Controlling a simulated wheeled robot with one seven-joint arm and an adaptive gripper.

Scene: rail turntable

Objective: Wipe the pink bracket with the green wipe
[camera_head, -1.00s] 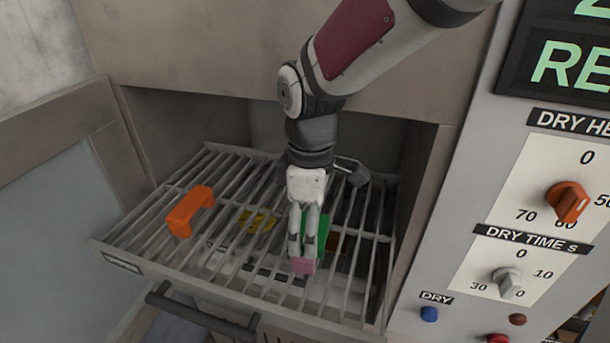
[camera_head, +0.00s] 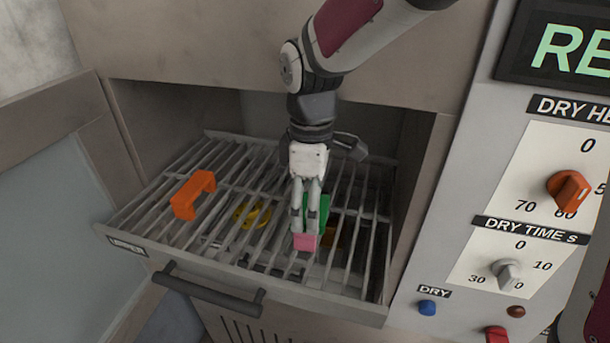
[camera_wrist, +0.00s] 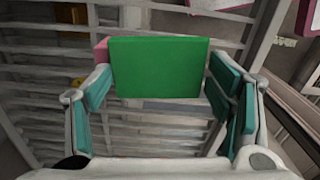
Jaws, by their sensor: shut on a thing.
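My gripper (camera_head: 305,222) points down over the wire rack and is shut on the green wipe (camera_wrist: 158,68), a flat green block between its finger pads. The wipe also shows behind the fingers in the head view (camera_head: 323,208). The pink bracket (camera_head: 305,242) is at the fingertips, low on the rack, mostly hidden by the fingers and wipe. In the wrist view a small pink part (camera_wrist: 101,49) shows at the wipe's left edge. I cannot tell whether wipe and bracket touch.
The wire rack (camera_head: 150,232) is pulled out of a box-like opening. An orange bracket (camera_head: 193,193) stands on its left side. A yellow thing (camera_head: 252,215) shows between the bars. A dark handle (camera_head: 208,292) is in front. A panel with knobs (camera_head: 505,272) stands right.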

